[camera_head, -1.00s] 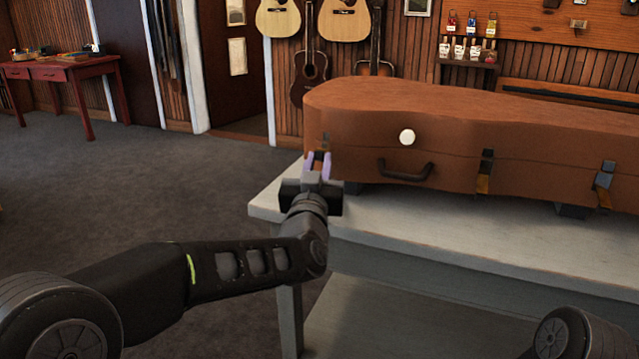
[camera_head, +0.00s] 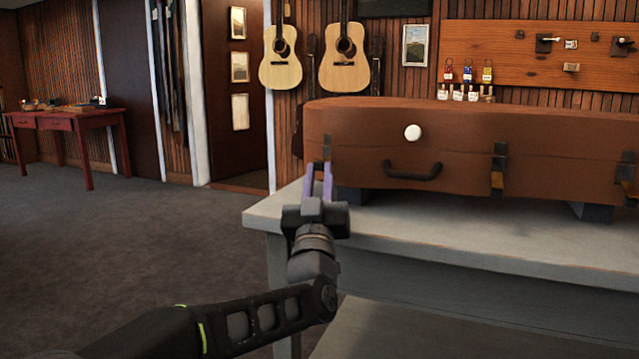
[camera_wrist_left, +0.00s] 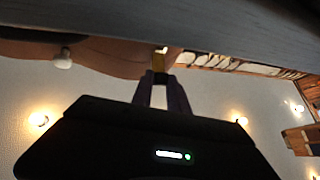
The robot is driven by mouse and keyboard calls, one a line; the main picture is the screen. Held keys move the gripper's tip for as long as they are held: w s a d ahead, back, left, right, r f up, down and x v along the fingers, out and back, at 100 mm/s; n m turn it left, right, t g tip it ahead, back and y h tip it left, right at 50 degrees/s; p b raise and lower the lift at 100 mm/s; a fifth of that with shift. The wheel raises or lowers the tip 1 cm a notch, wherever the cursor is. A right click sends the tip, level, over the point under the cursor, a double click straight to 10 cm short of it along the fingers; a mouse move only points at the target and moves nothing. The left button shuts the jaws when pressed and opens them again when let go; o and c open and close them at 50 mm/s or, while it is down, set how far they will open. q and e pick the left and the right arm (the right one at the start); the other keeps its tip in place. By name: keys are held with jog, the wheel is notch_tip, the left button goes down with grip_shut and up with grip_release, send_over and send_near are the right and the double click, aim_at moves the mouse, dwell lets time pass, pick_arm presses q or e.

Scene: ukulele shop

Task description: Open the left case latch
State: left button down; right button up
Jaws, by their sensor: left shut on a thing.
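A brown instrument case (camera_head: 460,135) lies shut on a grey table, with a dark handle (camera_head: 412,171) and a round white knob (camera_head: 413,132) on its front. The left case latch (camera_head: 326,148) is at the left end of the front, partly hidden by my gripper. My left gripper (camera_head: 318,175), with purple fingers, is at this latch and shut on it. In the left wrist view, a brass-coloured part of the latch (camera_wrist_left: 160,63) shows at the fingertips (camera_wrist_left: 160,77). My right gripper is out of view.
The grey table (camera_head: 400,222) has a bare front strip. Another latch (camera_head: 498,168) sits right of the handle. Guitars (camera_head: 343,58) hang on the back wall. A red table (camera_head: 75,125) stands far left, with open carpet before it.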

pick_arm(q)
jog(key=shift+a, duration=0.2)
jog(key=c, duration=1.3)
grip_release()
jog(key=shift+c, duration=0.2)
jog(key=shift+d, duration=0.1)
jog(key=shift+s+f, duration=0.4)
jog(key=shift+s, duration=0.1)
jog(key=p+v, duration=0.1)
jog(key=v, duration=0.5)
jog(key=shift+s, duration=0.2)
jog(key=shift+f, duration=0.1)
